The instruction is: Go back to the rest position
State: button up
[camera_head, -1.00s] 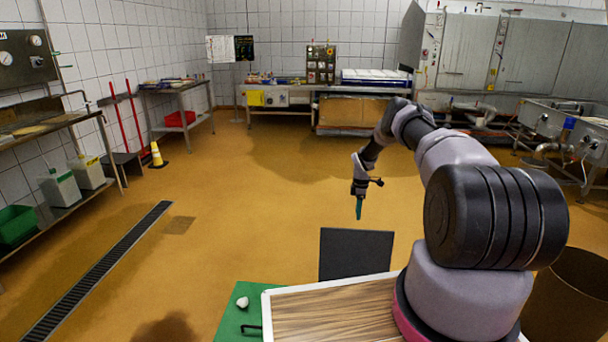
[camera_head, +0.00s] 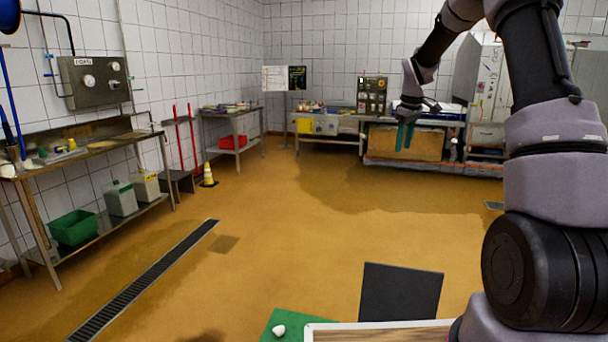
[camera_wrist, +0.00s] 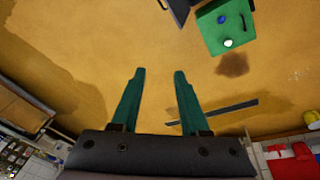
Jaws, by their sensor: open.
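My gripper (camera_head: 405,136) is at the upper right of the head view, raised on my arm with its green fingers pointing down. In the wrist view my gripper (camera_wrist: 155,75) shows two green fingers spread apart with nothing between them. Below the fingers is the orange floor. No object is held.
A green board (camera_head: 268,330) with a white lump (camera_head: 279,330) lies at the bottom of the head view, by a dark panel (camera_head: 400,293). A steel table (camera_head: 100,150) with a green crate (camera_head: 73,228) stands left. A floor drain (camera_head: 150,278) crosses clear floor.

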jog(key=s+a+r+m+t, duration=0.1)
jog(key=s+a+r+m, duration=0.15)
jog(key=s+r, duration=0.5)
jog(key=s+a+r+m+t+y, duration=0.1)
jog(key=s+r+m, duration=0.25)
jog(key=s, duration=0.75)
jog(key=s+a+r+m+t, duration=0.1)
jog(key=s+a+r+m, duration=0.1)
jog(key=s+r, duration=0.55)
jog(key=s+a+f+m, duration=0.1)
jog(key=s, duration=0.5)
jog(key=s+a+f+m+t+y, duration=0.1)
jog(key=s+f+m, duration=0.1)
jog(key=s, duration=0.5)
jog(key=shift+f+t, duration=0.25)
jog(key=shift+t, duration=0.05)
